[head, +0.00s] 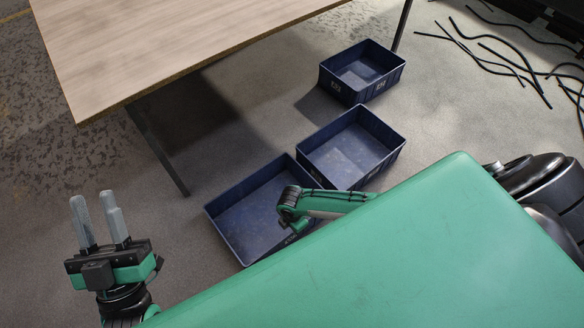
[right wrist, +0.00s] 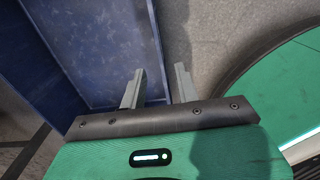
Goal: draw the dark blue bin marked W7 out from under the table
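Three dark blue bins stand on the floor: a near one (head: 235,213), a middle one (head: 392,150) and a far one (head: 382,87). Pale marks on the far and middle bins are too small to read, so I cannot tell which is W7. My right arm reaches over the near bin's right front side. In the right wrist view my right gripper (right wrist: 158,88) is open, with a blue bin wall (right wrist: 158,45) running between its separated fingers. My left gripper (head: 100,222) is open and empty, left of the near bin.
A wooden table (head: 150,45) stands at the upper left, its metal leg (head: 160,152) left of the near bin. Black cables (head: 500,60) lie on the floor at the upper right. My green body covers the lower right. Floor between the left gripper and table leg is clear.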

